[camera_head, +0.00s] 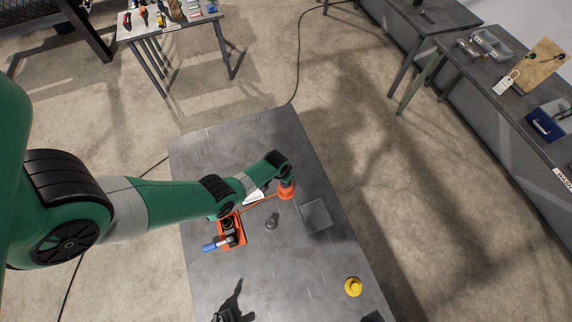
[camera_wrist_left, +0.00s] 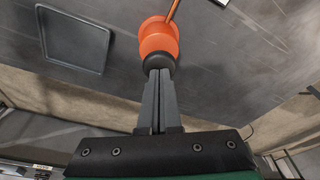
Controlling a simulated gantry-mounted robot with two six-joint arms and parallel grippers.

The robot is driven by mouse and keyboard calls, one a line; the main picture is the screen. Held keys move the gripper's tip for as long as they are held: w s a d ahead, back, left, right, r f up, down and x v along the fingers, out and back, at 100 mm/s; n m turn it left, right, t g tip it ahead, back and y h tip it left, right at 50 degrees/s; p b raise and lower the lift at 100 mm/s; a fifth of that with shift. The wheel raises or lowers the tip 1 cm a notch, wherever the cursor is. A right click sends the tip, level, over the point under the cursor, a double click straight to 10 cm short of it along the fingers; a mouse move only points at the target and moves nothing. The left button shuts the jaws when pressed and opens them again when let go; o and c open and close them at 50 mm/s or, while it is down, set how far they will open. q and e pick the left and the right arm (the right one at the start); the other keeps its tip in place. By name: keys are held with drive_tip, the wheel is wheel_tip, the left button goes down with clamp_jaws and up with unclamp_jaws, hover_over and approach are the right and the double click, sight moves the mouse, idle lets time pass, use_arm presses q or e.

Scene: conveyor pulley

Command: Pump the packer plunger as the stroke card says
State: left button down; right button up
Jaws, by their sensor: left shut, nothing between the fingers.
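The packer (camera_head: 286,193) is a small orange body on the grey table, with a dark knob on top. It also shows in the wrist view (camera_wrist_left: 158,38), where the black knob (camera_wrist_left: 160,62) faces the fingers. My left gripper (camera_head: 287,180) is shut and empty, directly over the packer. In the wrist view its closed fingertips (camera_wrist_left: 159,73) are at the knob; I cannot tell whether they touch it. A white card (camera_head: 254,197) lies beside the packer, partly hidden by my left arm; its writing is unreadable. My right gripper is not clearly seen.
A grey square tray (camera_head: 316,215) lies right of the packer. An orange box with a blue handle (camera_head: 217,244), a small grey metal part (camera_head: 271,221) and a yellow knob (camera_head: 353,287) stand on the table. A dark shape at the near edge is unclear.

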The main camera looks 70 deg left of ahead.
use_arm(q)
drive_tip(key=shift+f+b, duration=0.55)
drive_tip(key=shift+f, duration=0.15)
drive_tip(key=shift+r+p, duration=1.85)
drive_tip(key=shift+f, duration=0.15)
drive_tip(key=shift+f+b, duration=1.65)
drive_tip(key=shift+b, duration=0.15)
wheel_tip(320, 180, up, 4)
drive_tip(key=p, duration=0.3)
drive_tip(key=shift+f+p, duration=0.1)
drive_tip(key=shift+p, duration=0.25)
drive_tip(key=shift+f, duration=0.1)
